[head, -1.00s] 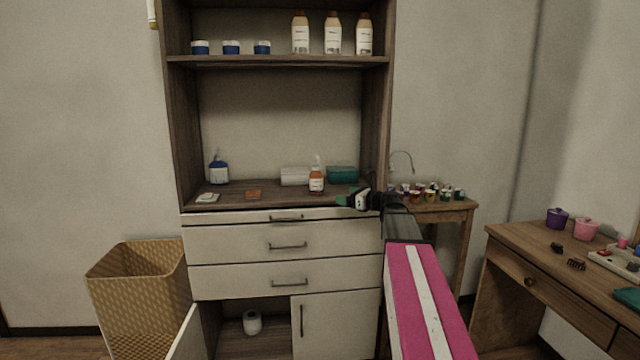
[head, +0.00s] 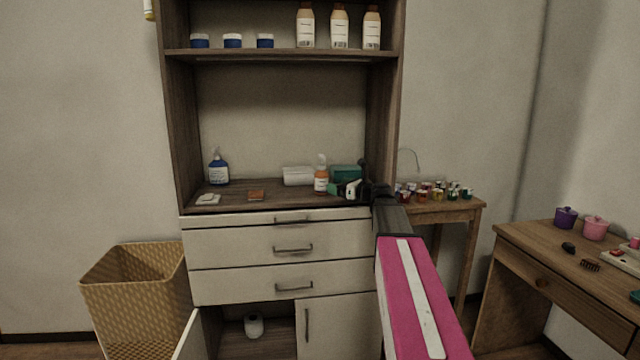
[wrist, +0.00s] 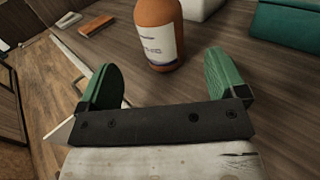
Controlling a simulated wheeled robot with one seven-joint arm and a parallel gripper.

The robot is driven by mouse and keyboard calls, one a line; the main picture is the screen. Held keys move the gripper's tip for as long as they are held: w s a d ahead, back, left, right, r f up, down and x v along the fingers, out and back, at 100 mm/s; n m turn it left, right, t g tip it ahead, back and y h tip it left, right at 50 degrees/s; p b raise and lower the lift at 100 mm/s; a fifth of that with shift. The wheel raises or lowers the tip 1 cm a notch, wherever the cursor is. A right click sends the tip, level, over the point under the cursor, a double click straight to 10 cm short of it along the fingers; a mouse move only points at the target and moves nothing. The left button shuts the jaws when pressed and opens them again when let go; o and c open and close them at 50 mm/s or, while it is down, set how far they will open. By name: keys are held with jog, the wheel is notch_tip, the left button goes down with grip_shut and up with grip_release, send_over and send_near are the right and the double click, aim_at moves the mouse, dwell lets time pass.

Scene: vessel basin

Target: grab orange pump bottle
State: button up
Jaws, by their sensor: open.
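The orange pump bottle (head: 321,182), with a white label and a pale pump top, stands upright on the cabinet's open counter. My gripper (head: 343,189) is just right of it in the head view, at the counter's front edge. In the wrist view the bottle (wrist: 160,38) stands ahead of my gripper (wrist: 168,78), centred between the two green fingers and a little beyond their tips. The fingers are spread wide with nothing between them. The bottle's top is cut off in the wrist view.
A white box (head: 298,176) and a teal box (head: 345,174) stand behind the bottle. A blue pump bottle (head: 218,171), a white bar (head: 208,199) and an orange-brown block (head: 256,195) are to the left. The shelf (head: 280,54) is above.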

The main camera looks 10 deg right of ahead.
aim_at(322, 182)
jog(key=x, duration=0.8)
jog(key=shift+w+a+f, duration=0.1)
jog(key=shift+w+a, duration=0.1)
jog(key=shift+w, duration=0.05)
jog(key=c, duration=1.1)
